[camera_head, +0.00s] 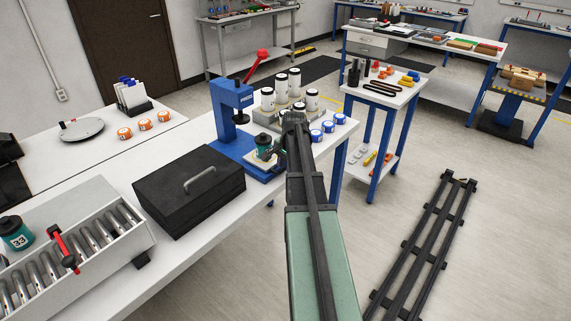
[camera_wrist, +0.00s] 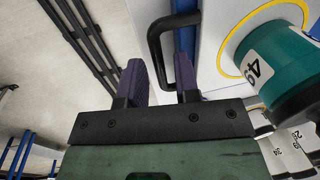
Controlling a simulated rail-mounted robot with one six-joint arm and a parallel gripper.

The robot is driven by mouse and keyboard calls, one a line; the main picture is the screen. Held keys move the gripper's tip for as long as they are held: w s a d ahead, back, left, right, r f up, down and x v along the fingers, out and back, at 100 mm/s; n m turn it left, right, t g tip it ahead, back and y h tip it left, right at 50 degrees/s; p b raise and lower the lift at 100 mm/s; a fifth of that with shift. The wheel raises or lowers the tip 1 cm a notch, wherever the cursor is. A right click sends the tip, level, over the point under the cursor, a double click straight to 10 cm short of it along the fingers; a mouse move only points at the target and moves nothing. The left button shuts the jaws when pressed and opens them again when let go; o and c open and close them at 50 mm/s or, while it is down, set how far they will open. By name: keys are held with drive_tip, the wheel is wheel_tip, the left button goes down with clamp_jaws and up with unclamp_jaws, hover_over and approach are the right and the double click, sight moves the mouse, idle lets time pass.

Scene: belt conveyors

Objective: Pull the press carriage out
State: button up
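The blue press (camera_head: 229,112) with a red lever (camera_head: 257,65) stands on the white bench. Its carriage, a pale plate with a yellow ring, holds a teal canister (camera_head: 264,147) with a white label under the press. In the wrist view the carriage (camera_wrist: 211,70) and the canister (camera_wrist: 285,62) are to the right of my fingers. The black carriage handle (camera_wrist: 154,42) passes between my gripper's (camera_wrist: 160,72) two purple fingers, with gaps visible on both sides. My gripper is open around it. In the head view my arm hides the handle, and my gripper (camera_head: 291,120) is beside the press.
A black box (camera_head: 190,188) with a handle sits left of the press. A roller rack (camera_head: 85,250) is at the near left. White canisters (camera_head: 281,84) and blue-and-white rolls (camera_head: 316,135) stand beyond my gripper. The floor on the right is open around the dark rails (camera_head: 425,245).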

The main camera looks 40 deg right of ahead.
drive_tip(key=shift+o, duration=0.4)
wheel_tip(320, 180, up, 11)
drive_tip(key=s+p, duration=0.1)
drive_tip(key=p, duration=0.9)
drive_tip(key=shift+s+f+p, duration=0.15)
drive_tip(key=shift+s+p, duration=0.2)
drive_tip(key=shift+s, duration=0.05)
drive_tip(key=shift+d, duration=0.1)
drive_tip(key=s+a+n, duration=0.3)
drive_tip(key=a+n, duration=0.2)
drive_tip(key=a, duration=0.8)
drive_tip(key=s+a+f+n+g, duration=0.1)
drive_tip(key=s+a+n, duration=0.2)
drive_tip(key=a, duration=1.1)
drive_tip(key=s+a+n+g+b, duration=0.1)
drive_tip(key=s+a+n, duration=0.2)
drive_tip(key=a+n, duration=0.5)
drive_tip(key=a, duration=0.6)
drive_tip(key=shift+f, duration=0.2)
